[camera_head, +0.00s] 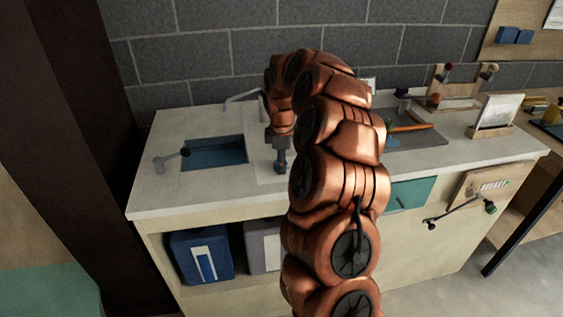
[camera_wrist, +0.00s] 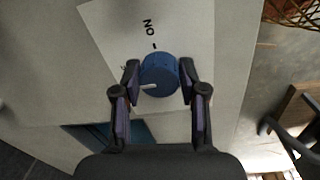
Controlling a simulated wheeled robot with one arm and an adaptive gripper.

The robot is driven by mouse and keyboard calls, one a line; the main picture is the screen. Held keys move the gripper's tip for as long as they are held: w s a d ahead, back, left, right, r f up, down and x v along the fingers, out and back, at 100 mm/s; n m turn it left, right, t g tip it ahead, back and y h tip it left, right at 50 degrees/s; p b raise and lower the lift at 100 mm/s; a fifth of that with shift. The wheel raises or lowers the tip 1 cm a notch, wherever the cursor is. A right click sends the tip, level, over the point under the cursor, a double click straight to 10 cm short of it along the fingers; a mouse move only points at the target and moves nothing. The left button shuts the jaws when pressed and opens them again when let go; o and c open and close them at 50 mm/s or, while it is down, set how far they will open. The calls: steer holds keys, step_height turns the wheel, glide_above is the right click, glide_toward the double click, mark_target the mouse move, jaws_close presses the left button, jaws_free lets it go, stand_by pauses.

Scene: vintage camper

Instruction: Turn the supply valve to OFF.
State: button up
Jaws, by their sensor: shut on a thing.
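The supply valve is a round blue knob (camera_wrist: 161,72) on a pale label plate (camera_wrist: 185,25) on the counter. Its white pointer (camera_wrist: 149,87) points left in the wrist view, away from the ON mark (camera_wrist: 148,22), which sits above the knob. Faint marking left of the knob is partly covered by a finger; I cannot read it. My gripper (camera_wrist: 158,88) is shut on the knob, one finger on each side. In the head view my gripper (camera_head: 280,163) points down onto the counter right of the sink; the knob cannot be made out there.
A dark mat (camera_head: 415,137) with an orange-handled tool (camera_head: 410,127) lies to the right. The grey block wall stands behind.

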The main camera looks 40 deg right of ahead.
stand_by(0.4)
steer(key=o, duration=1.1)
steer(key=shift+o, duration=0.2)
steer(key=shift+r, duration=0.15)
step_height(320, 180, up, 12)
steer(key=shift+s+a, duration=0.2)
steer(key=shift+s, duration=0.05)
